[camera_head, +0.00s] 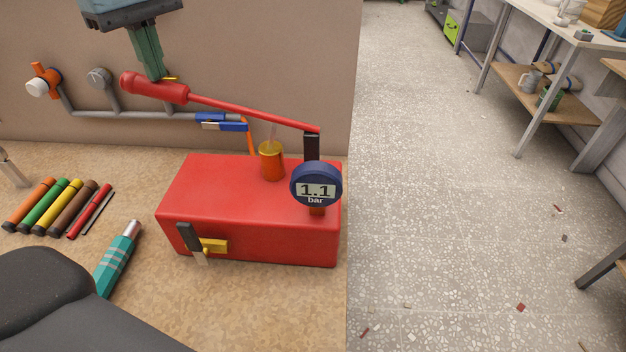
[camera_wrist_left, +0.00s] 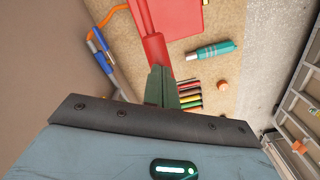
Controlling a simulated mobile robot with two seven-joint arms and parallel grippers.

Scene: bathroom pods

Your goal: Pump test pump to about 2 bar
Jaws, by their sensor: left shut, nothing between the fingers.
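The red test pump (camera_head: 255,195) sits on the wooden bench in the head view. Its round blue gauge (camera_head: 316,186) reads 1.1 bar. The red pump lever (camera_head: 245,107) runs from the black pivot at right up to a thick grip (camera_head: 152,88) at left, raised above the box. My left gripper (camera_head: 158,78) is shut with nothing between its fingers, pointing down with its tips at the top of the lever grip. In the left wrist view the shut fingers (camera_wrist_left: 160,88) overlap the end of the red grip (camera_wrist_left: 152,48). My right gripper is not in view.
A grey pipe (camera_head: 140,114) with an orange-and-white valve (camera_head: 43,82) runs along the back panel. A blue-handled valve (camera_head: 222,122) connects to an orange hose. Several coloured markers (camera_head: 50,208) and a teal tool (camera_head: 116,262) lie left of the pump. The bench ends just right of it.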

